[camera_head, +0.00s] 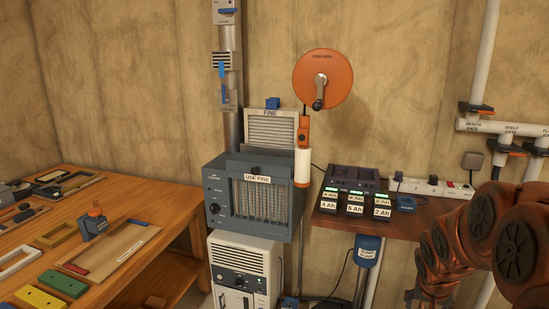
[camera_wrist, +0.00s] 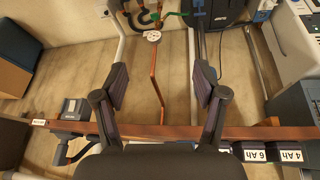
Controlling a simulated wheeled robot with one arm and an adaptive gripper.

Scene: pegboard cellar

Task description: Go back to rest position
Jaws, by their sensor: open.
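My gripper (camera_wrist: 162,100) is open in the wrist view, with its two dark fingers spread apart and nothing between them. In the head view my orange-brown arm fills the lower right, in front of the right end of the shelf (camera_head: 325,219). The gripper itself cannot be made out clearly there.
White pipes (camera_head: 483,62) run up the wall at right. A grey filter unit (camera_head: 252,200) and a wooden bench (camera_head: 150,225) stand left.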

